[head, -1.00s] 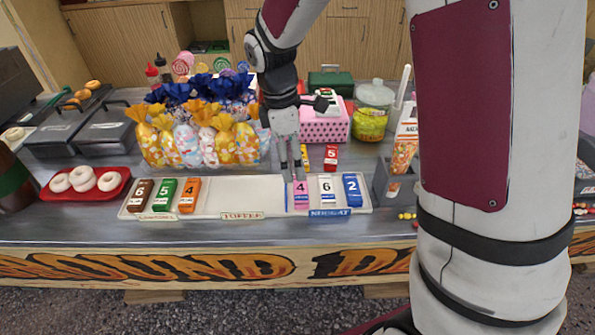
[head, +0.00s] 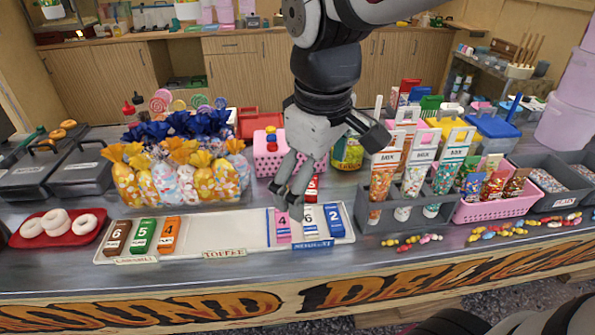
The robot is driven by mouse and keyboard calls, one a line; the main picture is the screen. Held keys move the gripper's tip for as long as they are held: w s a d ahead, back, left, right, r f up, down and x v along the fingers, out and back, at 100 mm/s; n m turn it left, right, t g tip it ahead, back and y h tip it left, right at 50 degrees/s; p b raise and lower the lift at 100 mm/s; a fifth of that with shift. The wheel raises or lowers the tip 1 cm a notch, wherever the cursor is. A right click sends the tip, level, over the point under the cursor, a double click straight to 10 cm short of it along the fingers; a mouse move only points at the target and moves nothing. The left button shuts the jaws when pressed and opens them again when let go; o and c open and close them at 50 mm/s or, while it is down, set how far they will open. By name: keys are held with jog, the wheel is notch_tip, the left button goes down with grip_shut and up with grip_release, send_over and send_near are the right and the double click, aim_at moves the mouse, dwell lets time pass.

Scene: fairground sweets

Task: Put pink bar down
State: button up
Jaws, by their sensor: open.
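The pink bar (head: 283,229), marked 4, lies on the white tray (head: 214,226) in the section labelled NOUGAT. It is just right of the blue dividing line and left of the white bar (head: 308,222) marked 6. The blue bar (head: 335,218) marked 2 lies at the right end.
Brown (head: 116,238), green (head: 143,235) and orange (head: 169,234) bars lie at the tray's left end. The middle TOFFEE section is bare. A red bar (head: 312,188) stands behind the tray. Sweet bags (head: 180,182) stand behind left; a grey bin (head: 372,214) stands to the right.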

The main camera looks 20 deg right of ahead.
jog(key=s+m+t, duration=0.1)
jog(key=s+m, duration=0.4)
jog(key=s, duration=0.5)
jog(key=shift+s+m+t+y, duration=0.2)
jog(key=shift+m+t+y, duration=0.1)
jog(key=shift+y, duration=0.1)
jog(key=shift+r, duration=0.15)
notch_tip(320, 180, up, 4)
jog(key=p, duration=0.3)
jog(key=shift+f+t, duration=0.2)
jog(key=shift+t, duration=0.2)
